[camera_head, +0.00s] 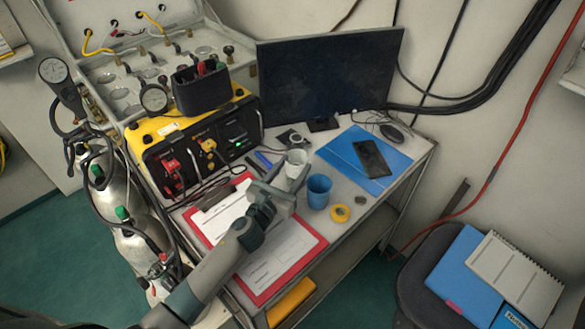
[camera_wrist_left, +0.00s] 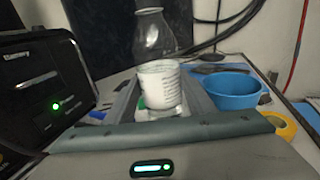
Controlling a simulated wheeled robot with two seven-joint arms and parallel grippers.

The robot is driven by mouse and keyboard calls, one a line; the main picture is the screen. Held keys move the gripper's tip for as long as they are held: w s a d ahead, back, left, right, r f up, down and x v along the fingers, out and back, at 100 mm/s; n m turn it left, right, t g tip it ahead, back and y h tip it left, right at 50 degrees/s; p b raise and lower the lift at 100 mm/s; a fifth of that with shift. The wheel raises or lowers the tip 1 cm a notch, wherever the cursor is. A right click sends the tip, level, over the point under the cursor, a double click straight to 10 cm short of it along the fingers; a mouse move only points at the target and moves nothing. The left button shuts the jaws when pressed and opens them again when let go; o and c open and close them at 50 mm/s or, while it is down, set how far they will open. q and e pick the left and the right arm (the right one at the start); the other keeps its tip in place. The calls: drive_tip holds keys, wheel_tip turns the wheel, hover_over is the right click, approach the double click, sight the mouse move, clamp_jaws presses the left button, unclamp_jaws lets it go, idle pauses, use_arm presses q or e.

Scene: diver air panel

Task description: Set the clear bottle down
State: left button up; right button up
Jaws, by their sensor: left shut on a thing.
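The clear bottle (camera_wrist_left: 154,35) stands upright in the left wrist view, with a see-through upper part and a white printed band (camera_wrist_left: 158,84) lower down. In the head view the bottle (camera_head: 296,165) is small and pale, just beyond my left gripper (camera_head: 285,184). My left gripper is shut on the bottle, with a finger on each side of its lower part. My right gripper is not in view.
A blue cup (camera_head: 318,192) stands close right of the bottle, with a yellow tape roll (camera_head: 340,213) nearby. A red clipboard (camera_head: 294,272) lies under my left arm. A black-and-yellow panel box (camera_head: 210,145) is left, a monitor (camera_head: 327,75) behind, a phone (camera_head: 370,158) on a blue folder (camera_head: 345,150) right.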

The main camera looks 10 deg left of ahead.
use_arm(q)
drive_tip(key=shift+f, duration=0.1)
drive_tip(key=o, duration=0.9)
drive_tip(key=b+v, duration=0.2)
drive_tip(key=v, duration=0.8)
drive_tip(key=shift+s, duration=0.3)
drive_tip(key=shift+s+a+b, duration=0.25)
drive_tip(key=shift+s+b, duration=0.1)
drive_tip(key=shift+s, duration=0.3)
